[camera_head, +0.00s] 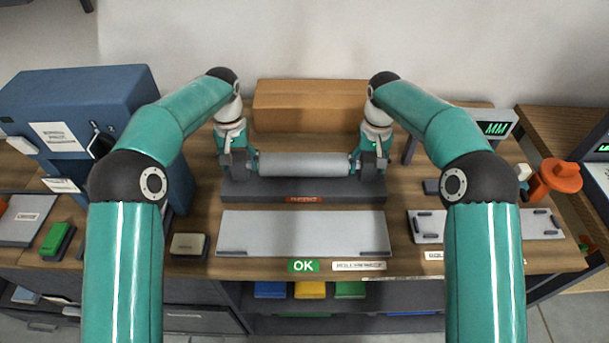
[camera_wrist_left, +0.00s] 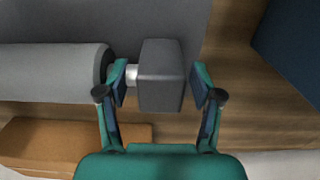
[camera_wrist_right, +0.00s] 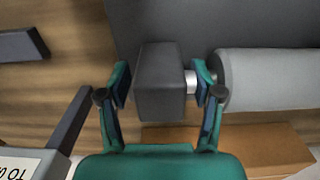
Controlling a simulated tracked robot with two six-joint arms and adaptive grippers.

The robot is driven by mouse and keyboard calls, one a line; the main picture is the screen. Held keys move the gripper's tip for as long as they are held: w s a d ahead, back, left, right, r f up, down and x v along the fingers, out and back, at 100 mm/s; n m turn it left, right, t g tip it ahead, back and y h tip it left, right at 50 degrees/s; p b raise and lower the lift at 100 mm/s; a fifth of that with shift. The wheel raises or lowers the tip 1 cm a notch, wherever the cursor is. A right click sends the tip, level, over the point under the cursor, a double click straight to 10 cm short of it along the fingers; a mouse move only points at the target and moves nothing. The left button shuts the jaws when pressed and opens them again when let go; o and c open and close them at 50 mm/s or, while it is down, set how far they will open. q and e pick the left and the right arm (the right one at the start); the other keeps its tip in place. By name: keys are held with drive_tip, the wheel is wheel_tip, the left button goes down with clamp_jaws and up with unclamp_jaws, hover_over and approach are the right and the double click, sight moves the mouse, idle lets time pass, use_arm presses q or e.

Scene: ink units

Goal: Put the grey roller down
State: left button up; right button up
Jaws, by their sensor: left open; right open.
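The grey roller (camera_head: 305,165) lies level across a dark stand (camera_head: 250,190) at the back middle of the bench. Its metal end pins meet the stand's dark end blocks. My left gripper (camera_head: 238,158) is open at the roller's left end. In the left wrist view its fingers straddle the dark block (camera_wrist_left: 163,90), one finger beside the roller (camera_wrist_left: 50,72). My right gripper (camera_head: 372,158) is open at the right end. In the right wrist view its fingers straddle the other dark block (camera_wrist_right: 158,90), one finger beside the roller (camera_wrist_right: 270,80). Neither holds anything.
A cardboard box (camera_head: 310,92) stands behind the stand. A pale grey plate (camera_head: 305,232) lies in front of it, with a green OK sign (camera_head: 303,266). A blue machine (camera_head: 75,100) stands left. A gauge with a green display (camera_head: 496,128) and an orange-topped item (camera_head: 560,175) stand right.

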use_arm(q)
wheel_tip(320, 180, up, 11)
drive_tip(key=shift+f, duration=0.15)
use_arm(e)
drive_tip(key=shift+r, duration=0.1)
wheel_tip(320, 180, up, 10)
drive_tip(key=shift+r, duration=0.85)
